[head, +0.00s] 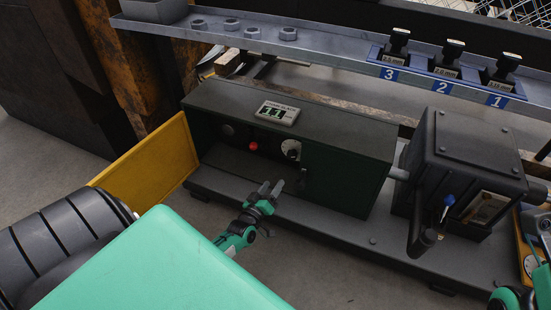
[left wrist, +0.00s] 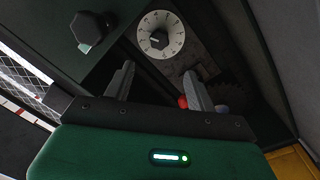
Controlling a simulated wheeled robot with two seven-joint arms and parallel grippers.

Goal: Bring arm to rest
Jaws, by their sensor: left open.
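My left gripper (head: 270,190) is open and empty in front of the open compartment of the dark green machine box (head: 345,180). In the left wrist view its two grey fingers (left wrist: 157,88) stand apart with nothing between them. Beyond them are a white numbered dial (left wrist: 160,35) and a red button (left wrist: 183,102), partly hidden by the right finger. The head view also shows the red button (head: 253,146) and the dial (head: 291,149) inside the box. At the lower right, a green and black part of my right arm shows, but its gripper cannot be made out.
The yellow door (head: 155,165) stands open left of the compartment. A dark housing (head: 468,155) with a blue-tipped lever (head: 447,205) stands at right. A metal shelf (head: 340,50) behind carries several nuts and three numbered black tools (head: 447,58). The floor in front (head: 330,265) is clear.

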